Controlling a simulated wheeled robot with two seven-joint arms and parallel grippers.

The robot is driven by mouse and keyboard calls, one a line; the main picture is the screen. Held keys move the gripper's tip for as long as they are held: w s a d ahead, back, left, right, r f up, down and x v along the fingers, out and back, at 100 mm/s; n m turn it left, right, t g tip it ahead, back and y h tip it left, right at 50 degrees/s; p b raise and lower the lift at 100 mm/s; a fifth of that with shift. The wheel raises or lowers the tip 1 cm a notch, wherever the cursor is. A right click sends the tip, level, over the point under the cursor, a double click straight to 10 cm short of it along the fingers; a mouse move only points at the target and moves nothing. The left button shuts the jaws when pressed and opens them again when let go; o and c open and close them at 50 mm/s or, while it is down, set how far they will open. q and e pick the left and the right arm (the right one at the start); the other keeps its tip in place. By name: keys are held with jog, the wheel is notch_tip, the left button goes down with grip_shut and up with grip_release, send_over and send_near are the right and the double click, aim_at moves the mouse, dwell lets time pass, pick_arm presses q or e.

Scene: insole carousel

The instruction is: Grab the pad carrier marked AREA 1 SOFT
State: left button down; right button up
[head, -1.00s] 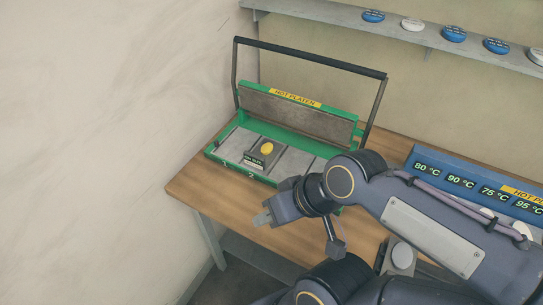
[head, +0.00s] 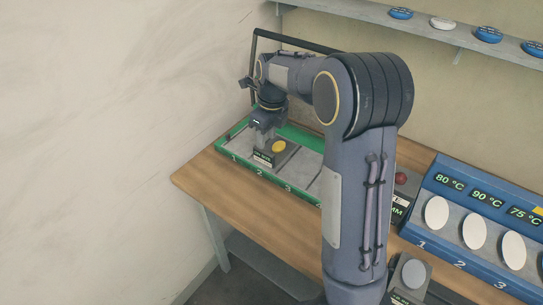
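The pad carrier (head: 290,154) is a small grey block with a round yellow pad on top and a dark label on its front. It sits in the green tray of the hot-platen press (head: 243,168), by the number 2; its label is too small to read surely. My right gripper (head: 263,146) points down at the left part of the carrier, right above or against it. I cannot tell whether its fingers touch the carrier or how far apart they are. My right arm hides the press's right side and much of its raised platen. My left gripper is out of view.
A blue heater unit (head: 449,208) with temperature displays and several white discs stands on the right. A dark box with a red button (head: 401,178) is beside it. A shelf (head: 385,24) with pads runs above. The wooden table's (head: 240,205) left front is clear.

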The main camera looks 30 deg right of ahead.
aim_at(264, 151)
jog(key=shift+w+f, duration=0.15)
jog(key=shift+f, duration=0.3)
jog(key=f, duration=0.3)
jog(key=w+f+p, duration=0.1)
jog(key=f, duration=0.3)
jog(key=shift+w, duration=0.15)
jog(key=shift+r, duration=0.1)
grip_shut()
